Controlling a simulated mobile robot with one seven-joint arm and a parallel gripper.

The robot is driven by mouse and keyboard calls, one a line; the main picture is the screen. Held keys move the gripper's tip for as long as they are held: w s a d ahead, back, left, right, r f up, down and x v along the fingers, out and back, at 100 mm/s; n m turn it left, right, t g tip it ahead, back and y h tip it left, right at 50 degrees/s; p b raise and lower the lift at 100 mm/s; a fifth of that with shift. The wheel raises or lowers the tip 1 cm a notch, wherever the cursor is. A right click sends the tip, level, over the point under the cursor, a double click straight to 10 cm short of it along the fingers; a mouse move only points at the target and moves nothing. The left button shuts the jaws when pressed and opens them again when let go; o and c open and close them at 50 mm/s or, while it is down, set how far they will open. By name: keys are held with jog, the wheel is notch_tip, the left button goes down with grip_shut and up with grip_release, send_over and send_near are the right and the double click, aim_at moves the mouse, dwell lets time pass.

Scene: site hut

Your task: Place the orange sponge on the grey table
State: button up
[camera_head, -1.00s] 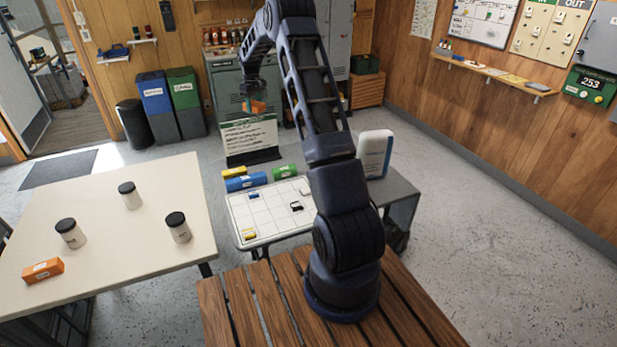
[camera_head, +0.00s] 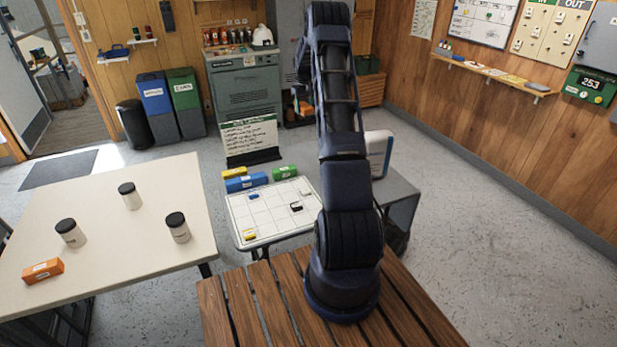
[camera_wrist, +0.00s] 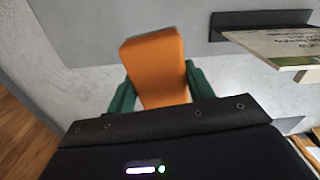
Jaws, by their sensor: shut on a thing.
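The orange sponge (camera_wrist: 155,65) is a plain block held between the two green fingers of my gripper (camera_wrist: 160,88) in the wrist view. In the head view only a small orange bit of it (camera_head: 305,107) shows beside my arm, raised in the air; my arm hides most of my gripper there. The grey table (camera_head: 402,190) stands right of my arm, partly hidden by it. My gripper is beyond the table in the picture, apart from it.
A white box (camera_head: 377,155) stands on the grey table. A white gridded board (camera_head: 262,218) with small blocks lies left of it. A cream table (camera_head: 115,230) holds black-lidded jars and an orange labelled box (camera_head: 43,270). A standing sign (camera_head: 249,138) is behind.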

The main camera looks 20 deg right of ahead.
aim_at(304, 150)
notch_tip(304, 150, down, 21)
jog(key=shift+r, duration=0.1)
dwell(0.6)
jog(key=o, duration=0.9)
jog(key=shift+o, duration=0.2)
